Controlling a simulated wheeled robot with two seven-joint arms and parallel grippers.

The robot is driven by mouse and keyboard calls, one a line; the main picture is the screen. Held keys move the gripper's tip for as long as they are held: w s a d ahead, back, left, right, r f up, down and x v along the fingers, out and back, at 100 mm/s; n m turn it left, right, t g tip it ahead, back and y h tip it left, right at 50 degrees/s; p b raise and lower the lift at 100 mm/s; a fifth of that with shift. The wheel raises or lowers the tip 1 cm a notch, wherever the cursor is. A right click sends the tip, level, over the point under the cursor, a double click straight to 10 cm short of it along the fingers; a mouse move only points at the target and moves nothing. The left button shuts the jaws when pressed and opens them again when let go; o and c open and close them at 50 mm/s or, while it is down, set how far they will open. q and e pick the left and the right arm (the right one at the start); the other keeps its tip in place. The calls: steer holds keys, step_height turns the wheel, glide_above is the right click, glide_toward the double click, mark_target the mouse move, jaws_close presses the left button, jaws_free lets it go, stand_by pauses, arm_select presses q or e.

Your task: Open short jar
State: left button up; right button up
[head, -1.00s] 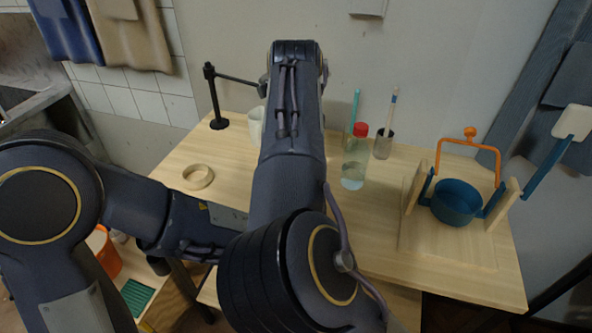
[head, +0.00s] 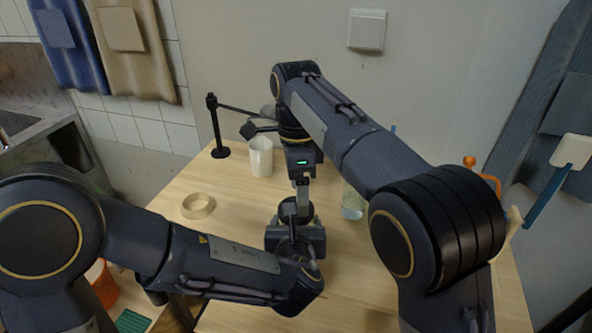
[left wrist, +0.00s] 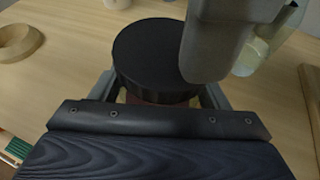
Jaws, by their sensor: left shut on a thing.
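The short jar shows in the left wrist view with a wide black lid (left wrist: 150,50) and a thin strip of reddish-brown body (left wrist: 150,98) below it. My left gripper (left wrist: 158,93) is shut on the jar body, a finger on each side under the lid. In the head view the dark lid (head: 291,208) shows just behind my left gripper, and the jar body is hidden. My right gripper (head: 302,190) points down from above at the lid. In the left wrist view a grey part of it overlaps the lid's right side; contact and jaw opening cannot be told.
A wooden ring (head: 198,206) and a white cup (head: 261,158) stand on the table's left. A black stand (head: 217,130) is behind. A clear bottle (head: 353,203) stands close right, partly hidden by my right arm. The table's left front is clear.

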steer(key=n, duration=0.1)
steer(key=r+n, duration=0.1)
steer(key=n, duration=0.1)
steer(key=shift+s+a+r+n, duration=0.1)
steer(key=shift+s+r+n, duration=0.1)
steer(key=shift+n, duration=0.1)
steer(key=r+n, duration=0.1)
steer(key=r+n+t, duration=0.1)
steer(key=n, duration=0.1)
steer(key=r+n, duration=0.1)
steer(key=shift+s+a+r+n+t, duration=0.15)
steer(key=shift+s+r+n+t, duration=0.15)
steer(key=shift+n, duration=0.1)
steer(key=shift+f, duration=3.95)
steer(key=shift+c, duration=0.3)
